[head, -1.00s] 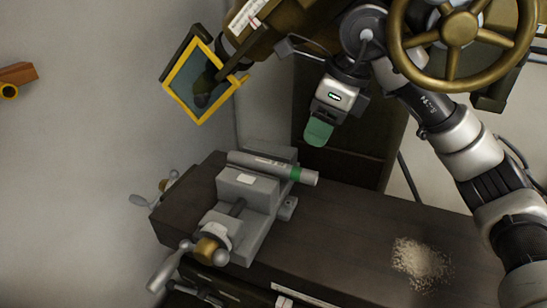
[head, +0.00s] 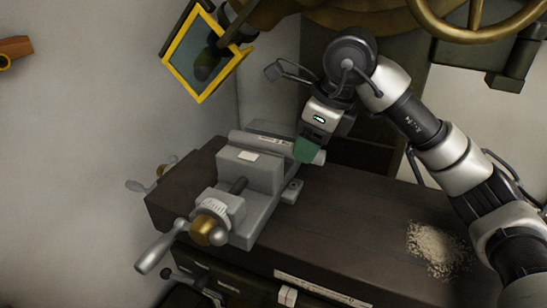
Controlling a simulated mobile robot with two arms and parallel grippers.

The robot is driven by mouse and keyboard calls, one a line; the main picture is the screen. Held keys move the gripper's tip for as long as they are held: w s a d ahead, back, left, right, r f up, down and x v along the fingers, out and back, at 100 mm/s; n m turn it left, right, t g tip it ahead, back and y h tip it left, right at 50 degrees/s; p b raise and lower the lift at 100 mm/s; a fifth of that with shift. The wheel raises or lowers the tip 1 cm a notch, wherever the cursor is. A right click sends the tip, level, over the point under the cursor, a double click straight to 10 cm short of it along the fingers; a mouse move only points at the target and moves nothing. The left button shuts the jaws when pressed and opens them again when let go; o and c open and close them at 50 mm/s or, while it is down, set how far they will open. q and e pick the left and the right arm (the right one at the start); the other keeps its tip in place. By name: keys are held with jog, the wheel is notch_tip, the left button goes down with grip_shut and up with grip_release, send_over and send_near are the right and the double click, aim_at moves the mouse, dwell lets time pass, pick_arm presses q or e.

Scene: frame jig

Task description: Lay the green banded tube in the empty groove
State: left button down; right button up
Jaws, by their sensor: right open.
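The grey tube (head: 254,139) lies along the top of the grey vise (head: 252,173), near its back jaw. Its pale right end (head: 320,157) sticks out past the vise. The green band seen on the tube earlier is now hidden behind my right gripper. My right gripper (head: 306,151) points down at the tube's right end, its green fingertip overlapping the tube in the picture. It is open; I cannot tell whether the fingers straddle or touch the tube. I cannot make out an empty groove. My left gripper is not in view.
The vise stands on a dark bench (head: 350,215), its handle (head: 155,247) sticking out front left. A pile of pale shavings (head: 436,248) lies on the bench at the right. A yellow-framed panel (head: 203,55) hangs above the back left. A brass handwheel (head: 475,22) is at the top right.

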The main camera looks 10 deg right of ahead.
jog(key=shift+w+a+f, duration=0.15)
jog(key=shift+f, duration=0.3)
dwell(0.3)
jog(key=c, duration=0.8)
jog(key=shift+r, duration=0.1)
notch_tip(320, 180, up, 9)
jog(key=p, duration=0.5)
jog(key=shift+p, duration=0.4)
